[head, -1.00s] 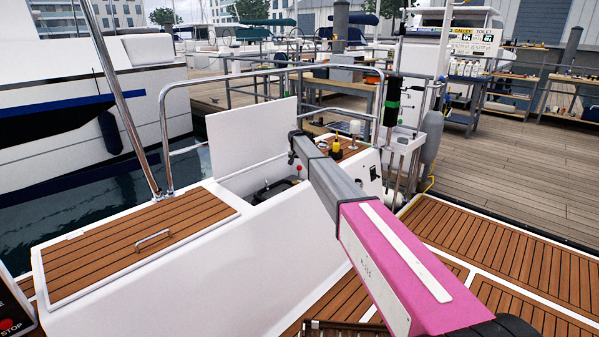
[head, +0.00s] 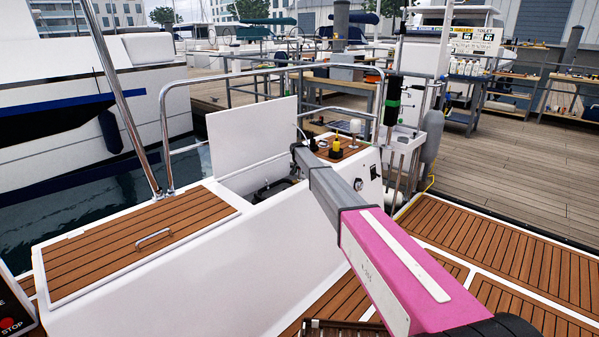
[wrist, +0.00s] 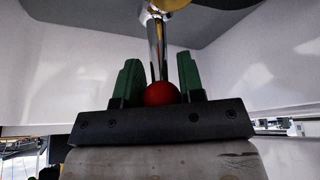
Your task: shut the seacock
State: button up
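The seacock's lever shows in the wrist view as a polished metal shaft (wrist: 157,45) with a red ball knob (wrist: 160,93) at its near end. A brass-coloured part (wrist: 170,4) is cut off at the top, where the shaft ends. My gripper (wrist: 161,82) has two green fingers, one on each side of the red knob.
White locker walls (wrist: 60,72) stand close on both sides of my gripper. In the head view a dark round part (head: 272,188) lies inside the locker. A closed teak hatch (head: 135,240) is at left, and a small teak panel with fittings (head: 345,150) is at right.

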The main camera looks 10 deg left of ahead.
grip_shut()
jog(key=shift+s+d+f+m+t+y, duration=0.25)
jog(key=shift+s+d+t+y, duration=0.45)
jog(key=shift+y, duration=0.4)
jog(key=shift+s+d+f+m+t+y, duration=0.25)
jog(key=shift+s+d+t+y, duration=0.25)
jog(key=shift+d+t+y, duration=0.45)
jog(key=shift+a, duration=0.1)
jog(key=o, duration=0.7)
grip_release()
jog(key=shift+o, duration=0.2)
